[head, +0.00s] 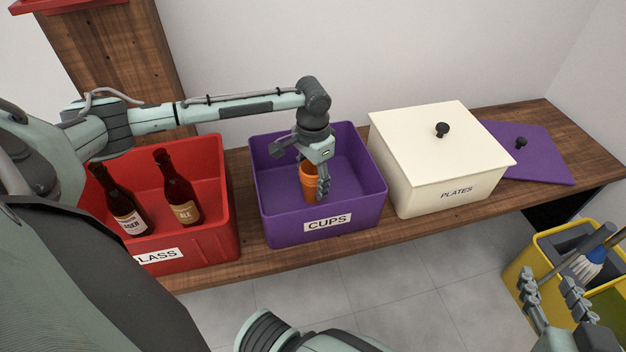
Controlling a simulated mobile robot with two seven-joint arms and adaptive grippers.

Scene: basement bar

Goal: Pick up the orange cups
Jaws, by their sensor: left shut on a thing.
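An orange cup (308,182) is inside the purple bin labelled CUPS (263,206). My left gripper (314,183) reaches down into this bin and is shut on the orange cup, with its fingers hiding part of it. I cannot tell whether the cup touches the bin floor. No other orange cup shows. My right gripper (553,287) is at the lower right, near the yellow bucket, with its fingers apart and nothing between them.
A red bin (216,215) with two brown bottles (178,188) stands left of the purple bin. A cream PLATES box (413,190) with its lid on stands right of it. A purple lid (540,160) lies on the wooden bench (560,118). A yellow bucket (520,262) holds a brush (590,260).

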